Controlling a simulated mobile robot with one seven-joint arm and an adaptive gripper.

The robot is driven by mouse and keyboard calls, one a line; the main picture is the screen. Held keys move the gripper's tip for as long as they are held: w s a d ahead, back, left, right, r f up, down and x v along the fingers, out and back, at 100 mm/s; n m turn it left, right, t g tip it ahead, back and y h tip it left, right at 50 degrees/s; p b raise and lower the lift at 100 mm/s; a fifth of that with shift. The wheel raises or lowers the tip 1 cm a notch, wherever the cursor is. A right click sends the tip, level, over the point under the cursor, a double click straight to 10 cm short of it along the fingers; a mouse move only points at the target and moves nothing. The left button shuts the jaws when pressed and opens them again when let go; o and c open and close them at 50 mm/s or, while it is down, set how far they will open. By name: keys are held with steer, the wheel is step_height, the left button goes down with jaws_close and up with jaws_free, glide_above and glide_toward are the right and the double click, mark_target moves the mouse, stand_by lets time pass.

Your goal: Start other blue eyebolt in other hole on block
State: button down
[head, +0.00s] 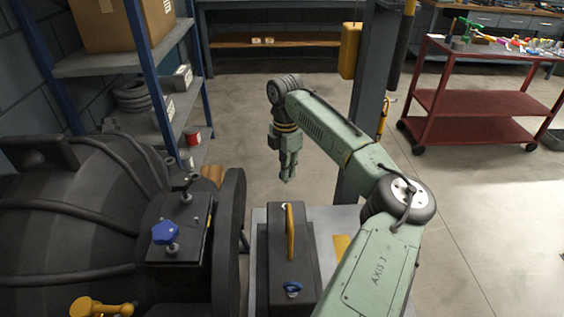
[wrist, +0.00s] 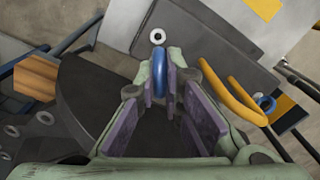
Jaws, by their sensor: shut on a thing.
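My gripper (head: 287,178) hangs pointing down in the head view, above and beyond the far end of the dark block (head: 273,240). A pale ring around a hole (head: 286,206) shows at the block's far end. A pale ring (wrist: 157,36) lies just beyond the held eyebolt in the wrist view.
The large dark casing (head: 75,225) with a blue knob (head: 165,233) stands at left. A grey post (head: 372,90) stands behind my arm. A red cart (head: 470,102) is farther right.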

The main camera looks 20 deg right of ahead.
steer(key=shift+s+f+b, duration=0.1)
steer(key=shift+f+b, duration=3.7)
steer(key=shift+f, duration=0.5)
steer(key=shift+r+p, duration=0.1)
steer(key=shift+p, duration=0.7)
steer(key=shift+f, duration=0.9)
steer(key=shift+r, duration=0.1)
